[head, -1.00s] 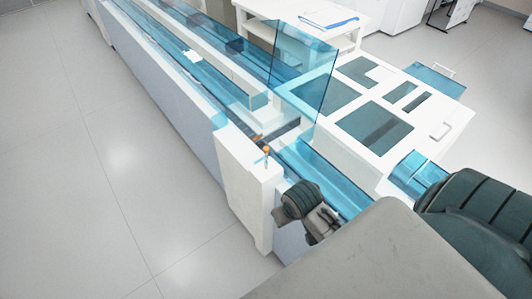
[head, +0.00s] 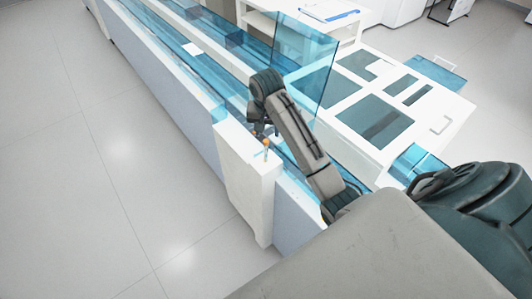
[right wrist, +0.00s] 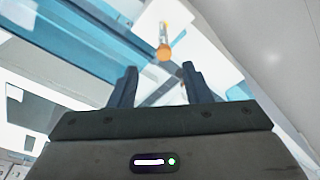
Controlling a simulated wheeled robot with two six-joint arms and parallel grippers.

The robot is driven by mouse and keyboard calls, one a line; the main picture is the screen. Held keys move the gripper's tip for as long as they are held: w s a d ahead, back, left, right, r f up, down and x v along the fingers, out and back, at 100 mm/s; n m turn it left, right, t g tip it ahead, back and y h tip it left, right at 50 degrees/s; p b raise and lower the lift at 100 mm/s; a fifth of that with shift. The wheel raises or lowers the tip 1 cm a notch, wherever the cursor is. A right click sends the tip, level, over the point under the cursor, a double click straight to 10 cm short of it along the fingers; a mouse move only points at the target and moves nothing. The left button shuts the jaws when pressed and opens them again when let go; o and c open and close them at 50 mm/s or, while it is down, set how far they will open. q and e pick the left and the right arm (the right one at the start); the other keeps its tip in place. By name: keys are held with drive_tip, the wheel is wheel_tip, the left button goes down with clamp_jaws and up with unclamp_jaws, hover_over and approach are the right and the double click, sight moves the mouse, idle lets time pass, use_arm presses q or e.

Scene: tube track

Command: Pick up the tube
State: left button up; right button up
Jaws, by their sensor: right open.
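The tube is small, with an orange cap (head: 266,143), and stands at the near end of the track (head: 233,146). In the right wrist view the orange cap (right wrist: 163,52) shows with the pale tube body (right wrist: 163,33) beyond it. My right gripper (head: 262,130) is over the track end, close to the tube in the head view. In the right wrist view its two fingers (right wrist: 159,70) are apart with nothing between them. The cap lies just past the fingertips, in line with the gap. My left gripper is not in view.
A clear blue upright panel (head: 305,65) stands just right of my right arm. A white machine with dark top panels (head: 375,122) is to the right. Blue-walled track channels (head: 160,35) run to the back left. The floor at left is clear.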

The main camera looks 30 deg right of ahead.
sight(266, 141)
drive_tip(key=f, duration=0.2)
drive_tip(key=f+p, duration=0.1)
drive_tip(key=shift+w+d+f, duration=0.15)
drive_tip(key=shift+w+f, duration=0.15)
drive_tip(key=shift+f+p, duration=0.45)
drive_tip(key=f, duration=0.1)
drive_tip(key=f+p, duration=0.1)
drive_tip(key=f, duration=0.1)
drive_tip(key=f+p, duration=0.1)
drive_tip(key=shift+w+f, duration=0.15)
drive_tip(key=shift+w, duration=0.25)
drive_tip(key=shift+d+f, duration=0.1)
drive_tip(key=shift+f, duration=0.05)
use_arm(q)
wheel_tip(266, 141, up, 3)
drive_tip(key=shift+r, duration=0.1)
use_arm(e)
drive_tip(key=c, duration=0.9)
